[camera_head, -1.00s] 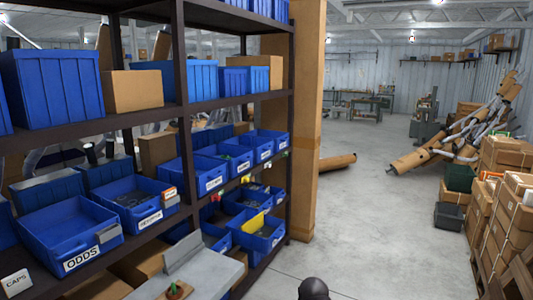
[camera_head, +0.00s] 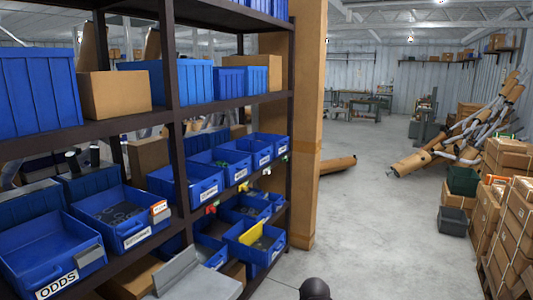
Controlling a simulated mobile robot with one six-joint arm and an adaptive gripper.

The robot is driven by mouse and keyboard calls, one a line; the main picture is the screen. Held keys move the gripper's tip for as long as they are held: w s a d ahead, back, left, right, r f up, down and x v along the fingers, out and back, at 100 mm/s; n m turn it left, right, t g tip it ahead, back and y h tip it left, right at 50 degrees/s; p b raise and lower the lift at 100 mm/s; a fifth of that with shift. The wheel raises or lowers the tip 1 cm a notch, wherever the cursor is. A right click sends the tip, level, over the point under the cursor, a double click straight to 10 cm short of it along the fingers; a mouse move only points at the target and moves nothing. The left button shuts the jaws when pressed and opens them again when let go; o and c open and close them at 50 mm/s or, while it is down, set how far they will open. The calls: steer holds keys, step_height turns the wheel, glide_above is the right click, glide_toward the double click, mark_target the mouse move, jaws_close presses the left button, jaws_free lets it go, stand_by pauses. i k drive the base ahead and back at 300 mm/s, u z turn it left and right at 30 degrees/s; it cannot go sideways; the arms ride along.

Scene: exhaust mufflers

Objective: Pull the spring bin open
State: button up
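Several blue open-top bins with white labels stand on the dark shelving at the left in the head view. A bin labelled ODDS (camera_head: 82,236) is nearest, and a bin with rings in it and a blurred label (camera_head: 118,213) stands beside it. Farther bins form an upper row (camera_head: 211,190) and a lower row, with a yellow item in a lower bin (camera_head: 262,252). Their labels are too small to read, so I cannot tell which is the spring bin. My gripper is not in view; only a dark rounded part, probably mine, shows at the bottom edge.
A grey surface (camera_head: 205,280) juts out at the lower shelf front. A cardboard-coloured post (camera_head: 308,150) stands at the shelf's end. The concrete floor (camera_head: 360,240) is clear in the middle. Stacked boxes (camera_head: 515,225) and a grey bin (camera_head: 453,221) stand at the right.

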mark_target(262, 153)
steer(key=z, duration=0.1)
steer(key=i, duration=2.4)
steer(key=u, duration=0.2)
